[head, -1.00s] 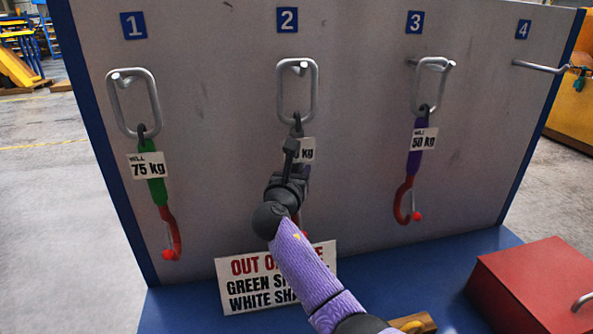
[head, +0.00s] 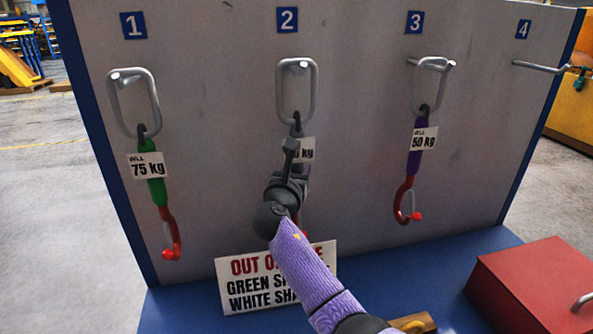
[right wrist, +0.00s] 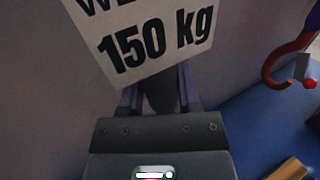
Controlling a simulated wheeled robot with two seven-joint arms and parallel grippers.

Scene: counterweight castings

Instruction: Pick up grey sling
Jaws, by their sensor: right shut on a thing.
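The grey sling (head: 297,122) hangs from a silver ring (head: 312,95) on the peg under number 2. My right gripper (head: 292,150) is shut on this sling just below the ring and hides most of it. In the right wrist view the two fingers (right wrist: 160,97) close around the dark grey sling (right wrist: 163,96). Its white tag (right wrist: 155,45) reads 150 kg there and is partly hidden in the head view. My left gripper is not in view.
A green sling (head: 156,190) hangs on peg 1 and a purple one (head: 415,160) on peg 3, each with a red hook. Peg 4 (head: 540,67) is bare. A sign (head: 245,295) stands below, partly behind my arm. A red box (head: 530,285) sits at lower right.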

